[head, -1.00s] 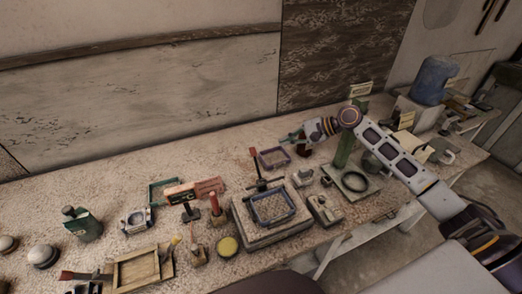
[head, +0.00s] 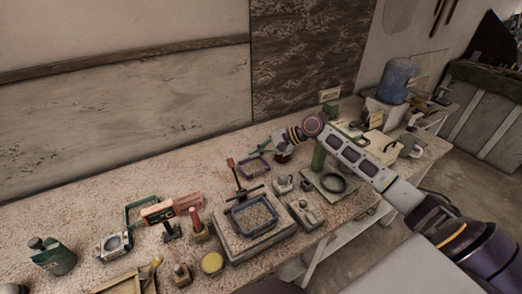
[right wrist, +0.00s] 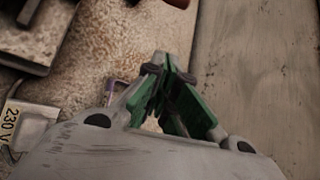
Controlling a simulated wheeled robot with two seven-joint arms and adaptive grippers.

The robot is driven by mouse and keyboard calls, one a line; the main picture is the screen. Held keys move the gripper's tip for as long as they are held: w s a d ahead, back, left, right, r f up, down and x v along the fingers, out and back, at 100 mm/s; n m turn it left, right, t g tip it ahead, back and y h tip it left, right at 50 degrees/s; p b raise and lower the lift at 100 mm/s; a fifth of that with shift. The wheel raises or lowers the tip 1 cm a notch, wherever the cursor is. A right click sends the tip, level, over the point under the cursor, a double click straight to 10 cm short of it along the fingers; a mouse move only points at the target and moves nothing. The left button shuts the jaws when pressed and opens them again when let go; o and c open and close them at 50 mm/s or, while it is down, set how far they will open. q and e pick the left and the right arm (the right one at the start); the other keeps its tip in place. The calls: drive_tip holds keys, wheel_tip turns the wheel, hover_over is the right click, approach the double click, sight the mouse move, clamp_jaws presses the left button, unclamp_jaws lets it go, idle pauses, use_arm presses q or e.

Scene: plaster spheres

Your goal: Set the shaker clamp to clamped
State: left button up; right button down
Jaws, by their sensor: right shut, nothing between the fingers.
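The shaker looks to be the grey block (head: 228,247) near the front edge of the bench, with a blue-rimmed tray (head: 271,228) on top. A dark clamp bar (head: 246,193) lies at its back edge. From there a thin lever with a red end (head: 231,163) stands up, leaning slightly left. My right gripper (head: 272,143) is beyond the shaker, up and right of the lever and apart from it. In the right wrist view its green fingers (right wrist: 170,70) meet at the tips with nothing between them. The left gripper is out of view.
A purple-rimmed tray (head: 254,168) lies behind the shaker. A green column (head: 318,158) stands right of it, under my right arm. The back of the bench on the left is bare.

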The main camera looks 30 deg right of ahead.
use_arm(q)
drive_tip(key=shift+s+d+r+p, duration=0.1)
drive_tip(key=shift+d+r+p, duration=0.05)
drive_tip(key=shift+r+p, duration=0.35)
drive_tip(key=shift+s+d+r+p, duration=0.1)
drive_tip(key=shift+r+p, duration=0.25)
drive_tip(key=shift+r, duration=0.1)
use_arm(e)
drive_tip(key=a+f, duration=0.1)
drive_tip(key=a, duration=0.5)
drive_tip(key=shift+w+a, duration=0.35)
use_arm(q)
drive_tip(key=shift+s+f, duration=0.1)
use_arm(e)
drive_tip(key=shift+w, duration=0.1)
